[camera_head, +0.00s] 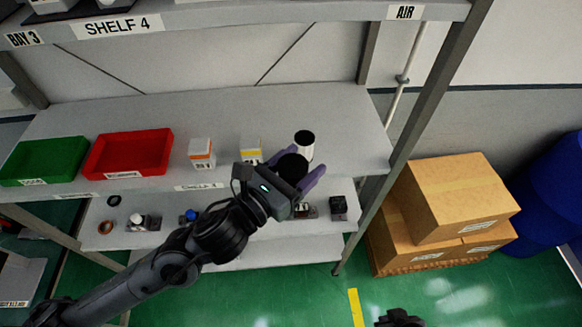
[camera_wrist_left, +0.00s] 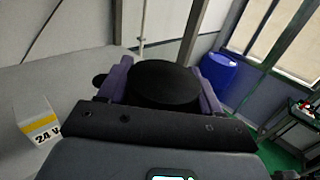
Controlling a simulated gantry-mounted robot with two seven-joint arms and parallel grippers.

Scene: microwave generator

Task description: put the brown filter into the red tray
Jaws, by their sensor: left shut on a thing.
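The red tray (camera_head: 128,172) stands empty on the upper shelf, left of my left gripper. My left gripper (camera_head: 301,172) has its purple fingers shut on a dark, round-topped cylinder (camera_head: 292,166) at the right part of the shelf. In the left wrist view its black round top (camera_wrist_left: 165,84) sits between the fingers. Its side is mostly hidden, so I cannot see a brown colour or whether it touches the shelf. A white cylinder with a black top (camera_head: 305,146) stands just behind the gripper. The right gripper's fingers do not show.
A green tray (camera_head: 40,180) is left of the red one. An orange-striped box (camera_head: 201,154) and a yellow-striped box (camera_head: 251,150) stand between tray and gripper. A shelf post (camera_head: 405,150) rises at the right. Small parts lie on the lower shelf.

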